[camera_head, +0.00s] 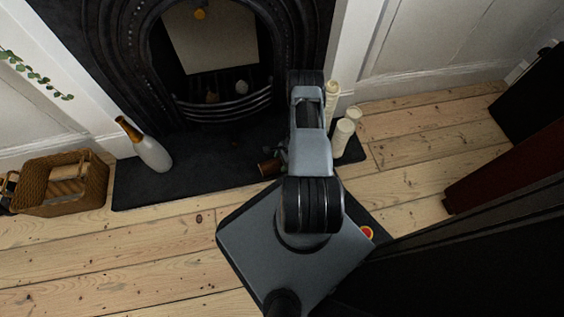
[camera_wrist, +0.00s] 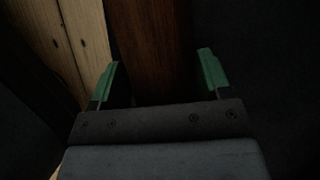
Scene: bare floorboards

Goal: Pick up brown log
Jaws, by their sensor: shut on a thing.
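The brown log (camera_wrist: 152,40) fills the upper middle of the wrist view, dark and wood-grained, between the two green fingers of my gripper (camera_wrist: 158,75). My gripper is shut on it. In the head view one end of the brown log (camera_head: 268,168) shows just left of my arm, over the dark hearth. I cannot tell whether the log touches the hearth.
A dark hearth slab (camera_head: 205,185) lies before the black fireplace (camera_head: 120,70). White candles (camera_head: 343,134) stand right of my arm. A white and tan bottle (camera_head: 150,150) and a wicker basket (camera_head: 85,190) are at the left. Bare floorboards (camera_head: 120,260) lie in front.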

